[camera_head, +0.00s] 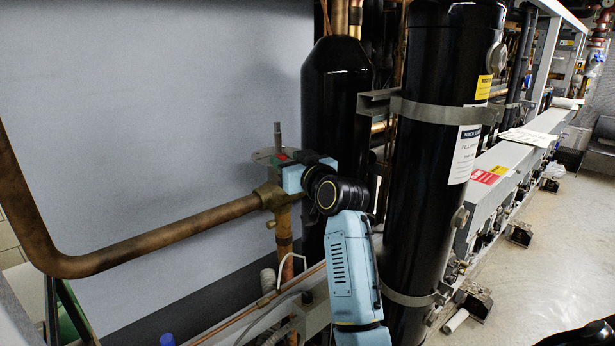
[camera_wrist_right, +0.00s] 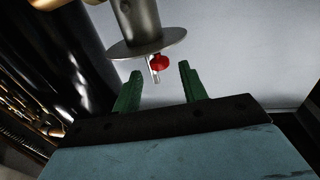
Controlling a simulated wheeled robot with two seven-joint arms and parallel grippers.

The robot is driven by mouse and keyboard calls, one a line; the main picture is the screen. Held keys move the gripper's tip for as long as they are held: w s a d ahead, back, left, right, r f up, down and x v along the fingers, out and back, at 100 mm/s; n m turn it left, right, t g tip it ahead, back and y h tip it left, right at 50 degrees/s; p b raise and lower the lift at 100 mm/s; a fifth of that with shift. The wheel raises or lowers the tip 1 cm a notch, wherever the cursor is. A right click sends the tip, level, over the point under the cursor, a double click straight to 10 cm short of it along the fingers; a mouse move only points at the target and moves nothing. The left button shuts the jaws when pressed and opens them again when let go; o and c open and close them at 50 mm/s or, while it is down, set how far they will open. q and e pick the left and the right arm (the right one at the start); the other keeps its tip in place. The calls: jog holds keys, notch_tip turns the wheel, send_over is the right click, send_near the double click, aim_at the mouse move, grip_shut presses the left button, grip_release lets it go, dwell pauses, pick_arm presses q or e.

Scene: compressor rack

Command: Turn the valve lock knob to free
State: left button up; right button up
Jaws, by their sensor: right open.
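The valve lock knob (camera_wrist_right: 160,62) is small and red in the right wrist view, beside a short pale pin under a round metal plate (camera_wrist_right: 122,50). A grey metal stem (camera_wrist_right: 138,18) meets the plate. My right gripper (camera_wrist_right: 160,71) is open. Its two green fingers stand apart, with the knob just beyond their tips and roughly between them. In the head view the right gripper is at the brass valve (camera_head: 270,196), where a grey stem (camera_head: 277,136) stands upright. A small red spot shows by the fingers, and the gripper partly hides the valve top. My left gripper is not in view.
A copper pipe (camera_head: 160,232) runs from the left into the valve. A black cylinder (camera_head: 336,85) stands close behind the gripper, and a larger strapped black cylinder (camera_head: 440,170) stands to its right. A plain grey panel (camera_head: 150,100) is behind the pipe.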

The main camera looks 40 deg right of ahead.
jog(key=s+a+b, duration=0.1)
jog(key=s, duration=0.8)
jog(key=shift+s+b, duration=0.15)
jog(key=shift+b, duration=0.15)
